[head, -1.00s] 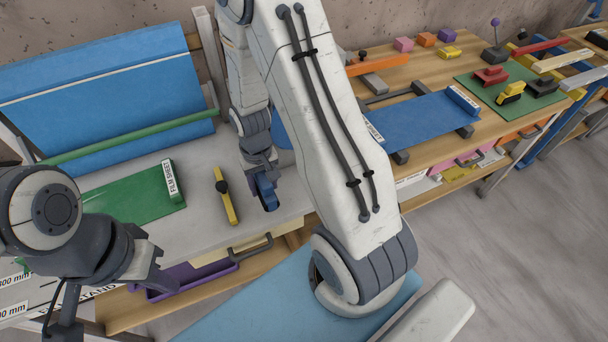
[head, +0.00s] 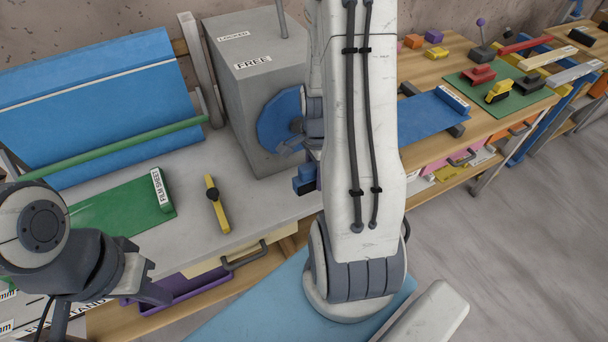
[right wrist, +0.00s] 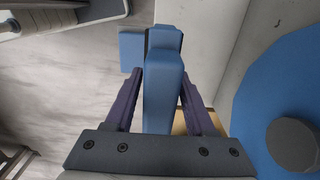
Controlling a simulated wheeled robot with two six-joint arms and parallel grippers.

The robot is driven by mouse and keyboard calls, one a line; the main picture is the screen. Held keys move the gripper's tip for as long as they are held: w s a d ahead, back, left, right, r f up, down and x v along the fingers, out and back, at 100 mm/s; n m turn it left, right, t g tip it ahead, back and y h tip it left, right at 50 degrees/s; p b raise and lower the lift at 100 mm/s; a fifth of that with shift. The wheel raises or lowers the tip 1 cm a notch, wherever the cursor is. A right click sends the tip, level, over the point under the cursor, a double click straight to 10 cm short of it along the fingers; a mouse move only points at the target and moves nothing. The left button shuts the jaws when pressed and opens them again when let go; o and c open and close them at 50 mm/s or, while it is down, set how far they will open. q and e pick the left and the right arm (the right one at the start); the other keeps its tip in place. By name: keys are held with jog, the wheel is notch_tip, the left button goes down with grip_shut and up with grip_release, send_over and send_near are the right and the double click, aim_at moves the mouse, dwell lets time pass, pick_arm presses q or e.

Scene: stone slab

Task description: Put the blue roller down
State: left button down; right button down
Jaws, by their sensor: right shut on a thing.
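The blue roller (head: 305,180) is in my right gripper, whose jaws are mostly hidden behind my right arm in the head view. In the right wrist view the blue roller (right wrist: 163,92) stands between the two fingers of my right gripper (right wrist: 160,105), which is shut on it. It is held in front of the grey box (head: 268,85), near the right end of the grey slab (head: 255,200). I cannot tell whether it touches the slab. My left gripper (head: 140,285) hangs at the lower left; its fingertips are not clear.
The box carries a blue disc (head: 280,120) close to my right gripper. A green film sheet (head: 120,210) and a yellow tool (head: 217,205) lie on the slab, with bare slab right of the tool. A wooden bench (head: 430,70) with several tools stands at right.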

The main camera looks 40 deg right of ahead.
jog(key=w+f, duration=0.2)
jog(key=w, duration=0.1)
jog(key=w+d+f+p, duration=0.1)
jog(key=w, duration=0.1)
jog(key=shift+w+f, duration=0.1)
jog(key=shift+w, duration=0.05)
notch_tip(320, 180, down, 4)
jog(key=shift+w+r+p, duration=0.1)
jog(key=shift+r+p, duration=0.15)
jog(key=shift+p, duration=0.25)
jog(key=shift+f, duration=0.3)
jog(key=shift+f, duration=0.15)
jog(key=shift+c, duration=1.2)
grip_release()
